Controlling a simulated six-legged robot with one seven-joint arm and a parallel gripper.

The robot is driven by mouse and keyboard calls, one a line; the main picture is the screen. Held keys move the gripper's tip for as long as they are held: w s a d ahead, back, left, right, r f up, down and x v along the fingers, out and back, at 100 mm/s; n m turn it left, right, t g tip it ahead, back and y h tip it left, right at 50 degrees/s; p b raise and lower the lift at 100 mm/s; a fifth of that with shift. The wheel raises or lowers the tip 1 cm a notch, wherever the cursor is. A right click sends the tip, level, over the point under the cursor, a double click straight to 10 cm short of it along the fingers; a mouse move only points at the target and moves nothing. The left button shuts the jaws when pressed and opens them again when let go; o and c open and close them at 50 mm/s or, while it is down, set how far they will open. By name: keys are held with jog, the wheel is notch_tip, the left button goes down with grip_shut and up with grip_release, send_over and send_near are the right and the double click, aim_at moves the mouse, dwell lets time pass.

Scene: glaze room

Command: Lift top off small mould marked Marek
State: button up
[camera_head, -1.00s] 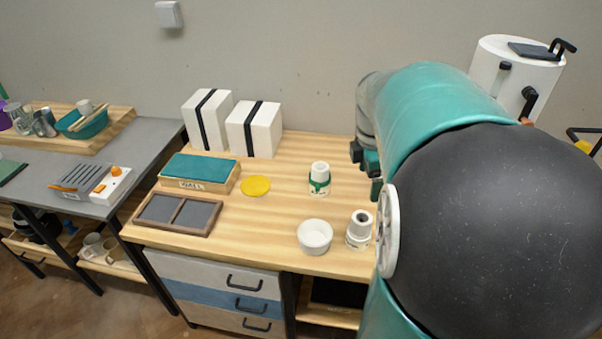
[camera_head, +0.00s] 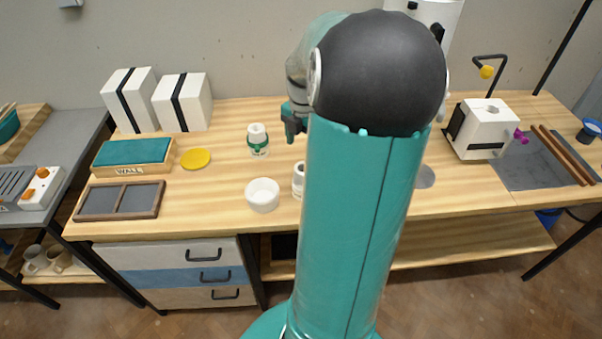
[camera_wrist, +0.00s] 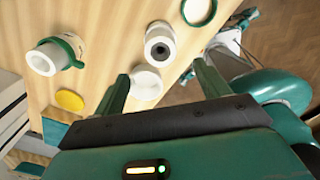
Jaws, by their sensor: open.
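Two small white stepped cylinders could be the small mould; no name can be read on either. One (camera_head: 258,141) has a green band and stands upright mid-table; it also shows in the wrist view (camera_wrist: 42,60). The other (camera_head: 298,181) stands nearer the front edge, partly hidden by my arm, and shows its dark top hole in the wrist view (camera_wrist: 160,42). My gripper (camera_head: 291,122) is behind my arm, just right of the banded cylinder in the picture. In the wrist view my gripper (camera_wrist: 161,72) is open and empty, with both cylinders beyond its fingers.
A white bowl (camera_head: 262,195) stands left of the front cylinder. A yellow disc (camera_head: 195,158), a green-topped box (camera_head: 133,157), a two-panel tray (camera_head: 120,201) and two strapped white blocks (camera_head: 182,103) are left. A white block with a purple knob (camera_head: 484,128) stands right.

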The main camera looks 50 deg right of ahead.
notch_tip(320, 180, down, 9)
jog(key=shift+f, duration=0.1)
jog(key=c, duration=1)
jog(key=shift+c, duration=0.2)
jog(key=shift+r, duration=0.5)
notch_tip(320, 180, up, 2)
jog(key=shift+r, duration=0.15)
jog(key=s+a+r, duration=0.8)
jog(key=s+r, duration=0.1)
jog(key=s, duration=0.2)
jog(key=shift+s+r, duration=0.3)
jog(key=shift+r, duration=0.1)
